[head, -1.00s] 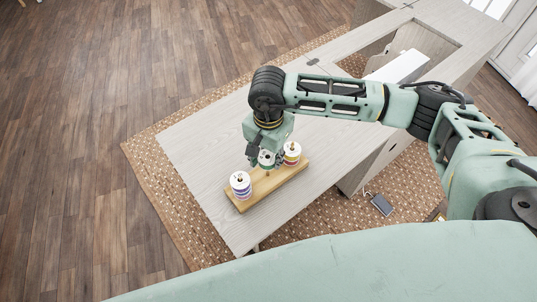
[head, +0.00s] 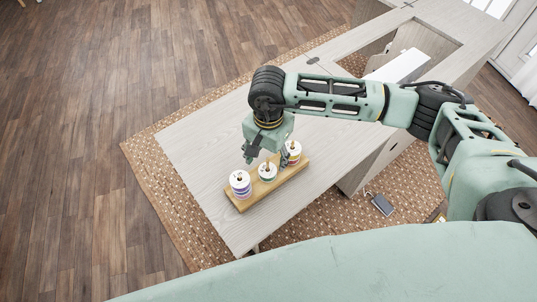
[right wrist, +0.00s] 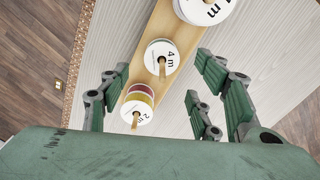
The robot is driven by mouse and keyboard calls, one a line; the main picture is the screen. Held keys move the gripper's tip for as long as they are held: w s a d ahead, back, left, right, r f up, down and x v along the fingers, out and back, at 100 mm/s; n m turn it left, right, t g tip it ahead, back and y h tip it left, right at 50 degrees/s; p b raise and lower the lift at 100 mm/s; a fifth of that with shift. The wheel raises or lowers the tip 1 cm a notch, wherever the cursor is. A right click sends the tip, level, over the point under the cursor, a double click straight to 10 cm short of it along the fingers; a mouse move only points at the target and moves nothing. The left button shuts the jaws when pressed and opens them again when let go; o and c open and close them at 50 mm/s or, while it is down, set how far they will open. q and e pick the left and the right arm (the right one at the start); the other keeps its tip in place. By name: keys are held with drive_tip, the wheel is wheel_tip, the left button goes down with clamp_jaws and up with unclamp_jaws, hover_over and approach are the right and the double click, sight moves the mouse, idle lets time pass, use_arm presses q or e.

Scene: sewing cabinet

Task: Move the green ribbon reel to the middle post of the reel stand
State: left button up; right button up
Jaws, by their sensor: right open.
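The green ribbon reel (head: 267,173), white-topped with a green band, sits low on the middle post of the wooden reel stand (head: 245,204). The post's tip sticks up through its hole. In the right wrist view the reel (right wrist: 155,68) shows a "4 m" label. My right gripper (head: 267,159) is just above it, with its fingers spread apart and holding nothing. In the right wrist view its fingers (right wrist: 163,75) stand clear on both sides of the stand. My left gripper is out of view.
A reel with purple bands (head: 240,187) is on the left post. A reel with yellow and red bands (right wrist: 142,95) is on the other end post. The stand is on a pale wooden cabinet top (head: 200,150), with free room around it.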

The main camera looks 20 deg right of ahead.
drive_tip(key=shift+r, duration=0.2)
wheel_tip(320, 180, up, 12)
drive_tip(key=shift+f, duration=0.2)
drive_tip(key=shift+s+f, duration=0.1)
idle(0.6)
